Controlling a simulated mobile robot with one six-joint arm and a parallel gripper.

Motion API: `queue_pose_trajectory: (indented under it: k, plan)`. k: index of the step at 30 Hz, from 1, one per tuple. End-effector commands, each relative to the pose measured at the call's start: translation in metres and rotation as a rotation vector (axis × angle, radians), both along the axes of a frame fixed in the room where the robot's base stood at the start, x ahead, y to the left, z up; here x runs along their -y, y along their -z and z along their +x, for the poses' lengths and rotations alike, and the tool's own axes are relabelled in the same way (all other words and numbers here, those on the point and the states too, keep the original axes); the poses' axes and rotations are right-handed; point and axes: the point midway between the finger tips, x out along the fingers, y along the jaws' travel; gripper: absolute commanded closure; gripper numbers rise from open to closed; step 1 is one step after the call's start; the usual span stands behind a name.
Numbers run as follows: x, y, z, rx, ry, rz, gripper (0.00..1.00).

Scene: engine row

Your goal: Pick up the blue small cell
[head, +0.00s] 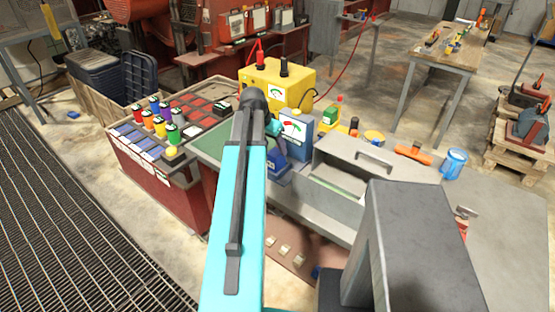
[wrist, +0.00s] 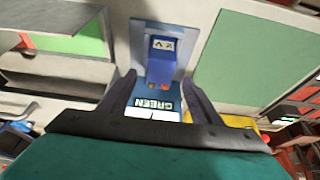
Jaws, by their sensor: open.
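In the wrist view a small blue block (wrist: 162,58) with a white label stands on a light blue plate, between the fingertips in the picture. It looks like the blue small cell, but I cannot be sure. My gripper (wrist: 161,78) is open and points at it; no contact is visible.
A yellow instrument (head: 278,82) with red and black terminals stands behind the blue meter. A grey metal box (head: 355,165) with a handle is to the right. A green panel (wrist: 255,60) lies right of the block in the wrist view. A blue cup (head: 454,163) stands further right.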

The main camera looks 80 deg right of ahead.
Motion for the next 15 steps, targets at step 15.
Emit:
queue_pose_trajectory:
  k: [15]
  plan:
    - [0.0018, 0.0052, -0.0010, 0.000, 0.000, 0.000, 0.41]
